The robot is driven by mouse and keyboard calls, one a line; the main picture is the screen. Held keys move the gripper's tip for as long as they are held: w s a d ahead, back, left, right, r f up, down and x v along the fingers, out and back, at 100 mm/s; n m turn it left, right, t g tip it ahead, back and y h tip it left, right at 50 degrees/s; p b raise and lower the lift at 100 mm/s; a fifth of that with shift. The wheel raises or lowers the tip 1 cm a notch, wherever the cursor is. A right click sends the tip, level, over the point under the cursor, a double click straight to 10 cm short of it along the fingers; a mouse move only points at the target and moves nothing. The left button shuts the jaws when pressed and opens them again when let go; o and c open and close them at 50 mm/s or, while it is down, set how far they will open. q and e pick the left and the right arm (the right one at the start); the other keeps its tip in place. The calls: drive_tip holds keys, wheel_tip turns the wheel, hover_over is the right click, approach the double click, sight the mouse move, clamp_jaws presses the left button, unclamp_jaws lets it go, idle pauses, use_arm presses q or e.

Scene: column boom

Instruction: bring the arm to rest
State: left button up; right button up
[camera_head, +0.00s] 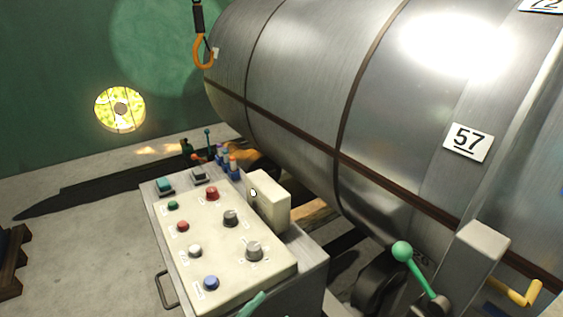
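Neither of my grippers shows in the head view. No boom arm can be made out for certain. A control panel (218,248) with coloured buttons and dark knobs stands at the lower middle, with a small cream box (268,203) at its right edge. A lever with a green ball knob (402,251) leans up and left at the lower right. A teal piece (252,305) is cut off by the bottom edge; I cannot tell what it is. An orange hook (203,52) hangs at the top, close beside the large metal tank (300,90).
The tank fills the upper right and carries a plate marked 57 (468,141). A yellow handle (520,293) is at the lower right. Small levers and blue parts (228,161) stand behind the panel. A round yellow window (120,109) is in the green wall. Floor at left is mostly clear.

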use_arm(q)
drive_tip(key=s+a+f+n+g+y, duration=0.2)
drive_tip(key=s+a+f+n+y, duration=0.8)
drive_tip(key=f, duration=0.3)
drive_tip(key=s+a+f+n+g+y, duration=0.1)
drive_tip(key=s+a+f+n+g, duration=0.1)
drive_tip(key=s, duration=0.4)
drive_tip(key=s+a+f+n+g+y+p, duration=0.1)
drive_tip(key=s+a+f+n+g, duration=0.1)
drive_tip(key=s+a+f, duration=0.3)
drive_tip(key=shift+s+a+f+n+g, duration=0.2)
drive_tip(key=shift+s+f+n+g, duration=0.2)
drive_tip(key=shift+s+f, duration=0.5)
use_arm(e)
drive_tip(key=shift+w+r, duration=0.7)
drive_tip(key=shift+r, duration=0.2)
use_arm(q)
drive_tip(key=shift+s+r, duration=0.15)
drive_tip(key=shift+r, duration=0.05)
